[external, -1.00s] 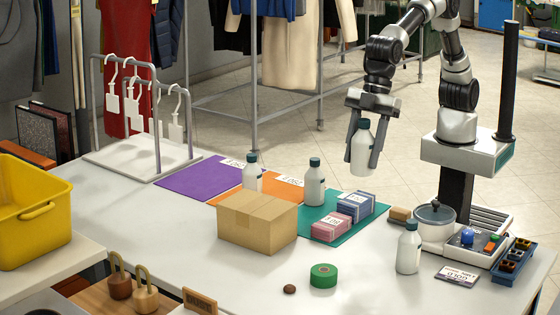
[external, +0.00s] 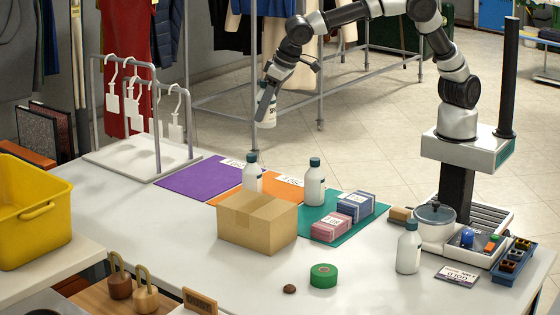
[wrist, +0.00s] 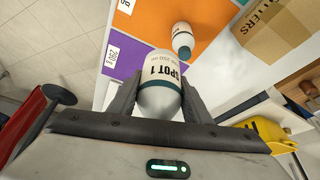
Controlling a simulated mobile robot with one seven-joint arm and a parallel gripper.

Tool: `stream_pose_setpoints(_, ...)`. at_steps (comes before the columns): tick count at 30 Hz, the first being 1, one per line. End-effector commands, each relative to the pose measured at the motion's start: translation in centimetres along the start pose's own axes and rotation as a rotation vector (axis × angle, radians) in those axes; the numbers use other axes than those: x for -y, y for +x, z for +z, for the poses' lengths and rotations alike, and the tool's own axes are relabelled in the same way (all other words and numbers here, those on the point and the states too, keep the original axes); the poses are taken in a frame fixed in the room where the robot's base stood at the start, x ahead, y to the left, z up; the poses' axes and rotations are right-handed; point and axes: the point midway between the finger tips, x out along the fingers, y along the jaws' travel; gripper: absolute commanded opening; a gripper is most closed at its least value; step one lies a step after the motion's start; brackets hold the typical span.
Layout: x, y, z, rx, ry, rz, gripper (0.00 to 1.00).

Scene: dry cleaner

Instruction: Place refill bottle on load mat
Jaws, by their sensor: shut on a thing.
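My gripper (external: 267,98) is shut on a white bottle (external: 270,112), held in the air behind the purple and orange mats. In the wrist view the held bottle (wrist: 161,80) reads "SPOT 1" and sits between the two fingers. The purple mat (external: 198,178), orange mat (external: 285,190) and teal mat (external: 345,226) lie side by side; their labels are too small to read surely, so I cannot tell which is the load mat. Similar teal-capped bottles stand on the orange mat (external: 252,174), the teal mat (external: 315,184) and the bare table (external: 408,252).
A cardboard box (external: 256,225) stands in front of the orange mat. Pink (external: 332,228) and blue (external: 356,206) packs sit on the teal mat. A white hanger rack (external: 140,160) stands left of the purple mat, which is clear. Green tape (external: 323,275) lies in front.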

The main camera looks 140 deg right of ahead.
Motion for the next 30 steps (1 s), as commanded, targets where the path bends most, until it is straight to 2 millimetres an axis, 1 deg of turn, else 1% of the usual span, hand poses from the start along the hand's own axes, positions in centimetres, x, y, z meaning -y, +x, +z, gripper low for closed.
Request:
stream_pose_setpoints(1, -1.3, 0.1, -0.9, -0.003, 0.039, 0.016, 0.14)
stream_pose_setpoints(9, -5.9, 0.4, -3.4, -0.002, 0.181, 0.074, 0.14)
stream_pose_setpoints(11, -5.6, 1.9, -2.5, 0.004, 0.174, 0.074, 0.14)
stream_pose_setpoints(17, -5.5, 5.5, -0.9, 0.003, 0.171, 0.073, 0.14)
stream_pose_setpoints(19, -5.5, 7.1, -0.3, 0.003, 0.171, 0.073, 0.14)
stream_pose_setpoints(24, -5.5, 9.9, 0.8, 0.001, 0.171, 0.071, 0.14)
stream_pose_setpoints(26, -5.5, 10.7, 1.2, 0.001, 0.171, 0.071, 0.14)
stream_pose_setpoints(30, -5.5, 13.2, 2.3, 0.001, 0.17, 0.072, 0.14)
